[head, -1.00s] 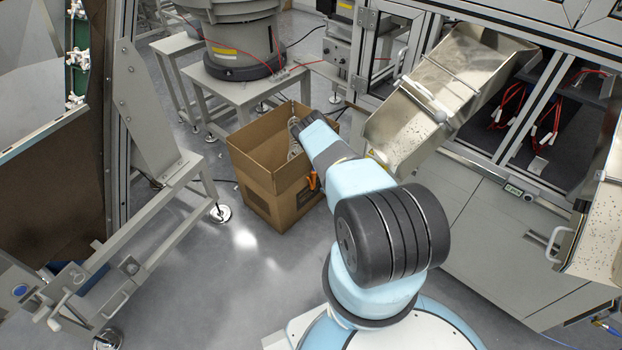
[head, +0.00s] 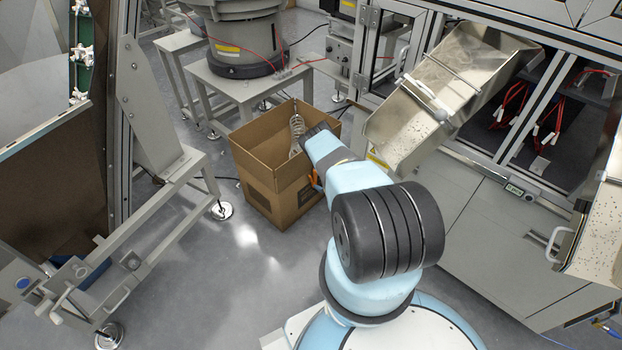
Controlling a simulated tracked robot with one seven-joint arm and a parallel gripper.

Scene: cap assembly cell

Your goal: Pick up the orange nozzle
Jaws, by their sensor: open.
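A small orange piece (head: 315,181), which looks like the orange nozzle, shows at the right side of the open cardboard box (head: 262,187). It is partly hidden by my pale blue arm, and I cannot tell whether it touches the box or hangs beside it. My arm reaches from the lower right toward the box, and its dark end joint covers part of the box's right rim.
A metal chute (head: 425,95) stands close on the arm's right. A grey stand (head: 255,90) is behind the box, and a grey frame (head: 160,195) is on the left. The floor (head: 240,260) before the box is clear.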

